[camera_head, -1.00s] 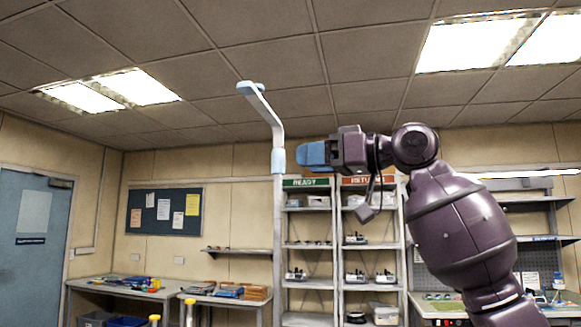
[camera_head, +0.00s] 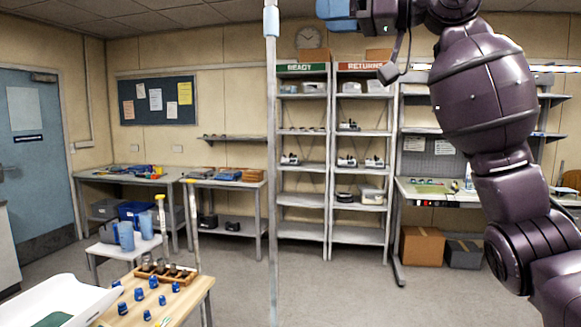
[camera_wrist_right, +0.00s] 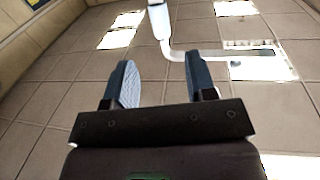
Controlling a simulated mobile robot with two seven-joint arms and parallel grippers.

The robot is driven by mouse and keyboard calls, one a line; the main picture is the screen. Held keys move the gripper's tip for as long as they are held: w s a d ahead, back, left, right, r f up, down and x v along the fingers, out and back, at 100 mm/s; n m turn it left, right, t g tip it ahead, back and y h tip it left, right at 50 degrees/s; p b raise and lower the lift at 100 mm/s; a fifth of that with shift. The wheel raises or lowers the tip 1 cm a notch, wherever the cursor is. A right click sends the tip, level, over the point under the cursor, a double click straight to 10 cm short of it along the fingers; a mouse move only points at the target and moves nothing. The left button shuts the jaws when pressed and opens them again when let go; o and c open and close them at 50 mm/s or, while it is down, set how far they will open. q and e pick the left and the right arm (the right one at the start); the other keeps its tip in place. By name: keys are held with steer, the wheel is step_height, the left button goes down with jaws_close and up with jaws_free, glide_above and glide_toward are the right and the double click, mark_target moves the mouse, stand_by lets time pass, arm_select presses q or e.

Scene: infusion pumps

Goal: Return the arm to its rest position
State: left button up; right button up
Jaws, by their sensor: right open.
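My right arm rises along the right side of the head view, raised high. Its right gripper (camera_head: 338,8) is at the top edge, pointing left, partly cut off, with blue fingers. In the right wrist view the right gripper (camera_wrist_right: 160,85) has its two fingers wide apart with nothing between them. A pale pole (camera_head: 271,150) stands upright just left of the gripper in the head view. Its bent white top (camera_wrist_right: 180,50) shows beyond the fingers in the wrist view; I cannot tell whether they touch. My left gripper is not in view.
The READY shelf (camera_head: 303,200) and RETURNS shelf (camera_head: 361,236) stand at the back. A wooden table (camera_head: 190,297) with blue pieces and a white tray (camera_head: 60,290) are at front left. A workbench (camera_head: 445,198) is behind my arm. The middle floor is clear.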

step_height(320, 180, up, 4)
steer(key=w+d+m+t, duration=0.1)
steer(key=t, duration=0.4)
steer(key=w+d+f+m+t+h, duration=0.2)
steer(key=w+f+t, duration=0.35)
steer(key=f, duration=0.35)
steer(key=w+d+f+m+t+h, duration=0.1)
steer(key=w+d+f+m+h, duration=0.15)
steer(key=f, duration=0.95)
steer(key=w+d+f+m+t+h, duration=0.1)
steer(key=d+f+t+h, duration=0.2)
steer(key=f, duration=0.9)
steer(key=s+d+f+m+g+h, duration=0.1)
steer(key=s+f+h, duration=0.1)
steer(key=f, duration=0.6)
steer(key=s+d+f+g+h, duration=0.1)
steer(key=s+d+f, duration=0.15)
steer(key=f, duration=0.55)
steer(key=s+d+f+m+g+h, duration=0.1)
steer(key=s+f+h, duration=0.1)
steer(key=f, duration=0.7)
steer(key=s+d+f+m+g+h, duration=0.2)
steer(key=s+f+g, duration=0.1)
steer(key=s+f, duration=1.2)
steer(key=s+d+f+m+g+h, duration=0.1)
steer(key=s+d+f+g+h, duration=0.1)
steer(key=s+f, duration=1.2)
steer(key=shift+s+d+f+m+g, duration=0.4)
steer(key=shift+d+f+g, duration=0.2)
steer(key=shift+g, duration=0.45)
